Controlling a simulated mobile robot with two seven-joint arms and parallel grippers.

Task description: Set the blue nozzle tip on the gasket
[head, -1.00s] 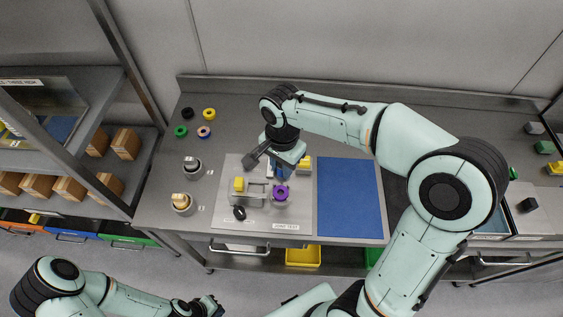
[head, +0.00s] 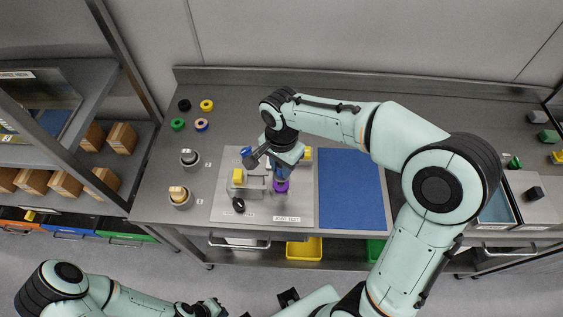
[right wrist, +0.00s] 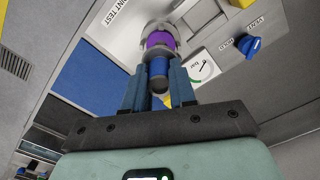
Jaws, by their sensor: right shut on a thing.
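My right gripper (head: 283,170) is shut on the blue nozzle tip, a short blue cylinder that shows between its fingers in the right wrist view (right wrist: 158,70). The purple gasket (head: 281,186) sits on a grey holder on the light test plate. It also shows in the right wrist view (right wrist: 159,41), right beyond the tip's far end and roughly in line with it. I cannot tell whether tip and gasket touch. The gripper partly covers the gasket in the head view. My left gripper (head: 208,308) is low in the head view, away from the table; its jaws are unclear.
A gauge (right wrist: 203,68) and blue knob (right wrist: 250,45) are near the gripper. A blue mat (head: 350,190) lies clear at right. Several coloured rings and two grey cups stand left.

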